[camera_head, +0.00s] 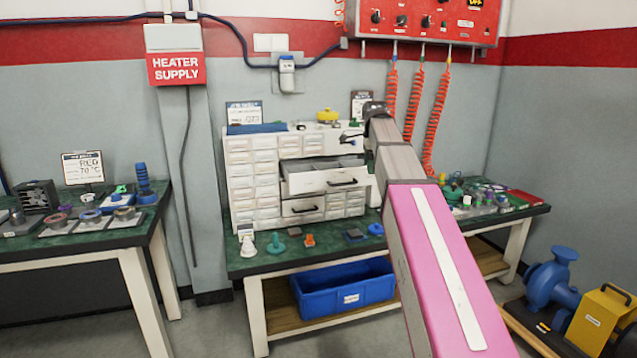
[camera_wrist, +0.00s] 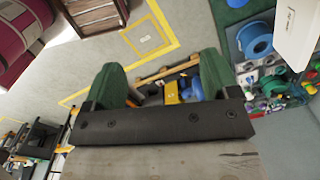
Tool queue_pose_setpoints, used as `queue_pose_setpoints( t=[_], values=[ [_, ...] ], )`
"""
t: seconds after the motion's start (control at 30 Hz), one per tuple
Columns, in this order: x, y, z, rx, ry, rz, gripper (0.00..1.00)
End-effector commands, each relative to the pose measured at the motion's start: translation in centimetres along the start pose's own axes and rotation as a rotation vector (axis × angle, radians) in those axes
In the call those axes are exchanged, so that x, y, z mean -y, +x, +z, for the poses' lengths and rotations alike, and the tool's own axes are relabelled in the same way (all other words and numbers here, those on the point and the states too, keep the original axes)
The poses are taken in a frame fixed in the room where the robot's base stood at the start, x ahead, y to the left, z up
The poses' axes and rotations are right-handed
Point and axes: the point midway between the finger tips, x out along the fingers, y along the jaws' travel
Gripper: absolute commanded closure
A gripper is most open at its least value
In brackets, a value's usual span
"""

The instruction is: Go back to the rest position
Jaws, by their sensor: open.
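My gripper (camera_wrist: 160,82) shows in the wrist view as two green fingers set wide apart on a dark bar. It is open, and nothing is held between the fingers. In the head view my pink and grey arm reaches up from the lower right to the right end of a white drawer cabinet (camera_head: 254,185). The fingers are hard to make out there, near the cabinet's upper right corner. One wide drawer (camera_head: 322,182) of the cabinet stands pulled out, just left of my arm.
The cabinet stands on a green-topped workbench (camera_head: 262,262) with small parts along its front and right. A blue bin (camera_head: 345,288) sits below. A blue pump (camera_head: 550,280) and yellow box (camera_head: 600,318) stand at right. Another bench (camera_head: 100,238) is at left.

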Motion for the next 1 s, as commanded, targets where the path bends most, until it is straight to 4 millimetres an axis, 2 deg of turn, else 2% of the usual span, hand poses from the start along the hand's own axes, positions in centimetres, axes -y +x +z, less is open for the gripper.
queue_pose_setpoints(
  t=[0.27,0.47,0.57,0.77,1.0],
  values=[
    [-0.8,3.8,-0.1,0.000,-0.102,0.001,0.19],
    [-1.6,7.9,-0.3,-0.001,-0.222,0.001,0.19],
    [-2.5,10.9,-0.4,-0.001,-0.307,0.002,0.19],
    [-5.1,18.4,-0.7,-0.001,-0.543,0.002,0.19],
    [-9.1,26.6,-1.1,-0.002,-0.833,0.002,0.19]
  ],
)
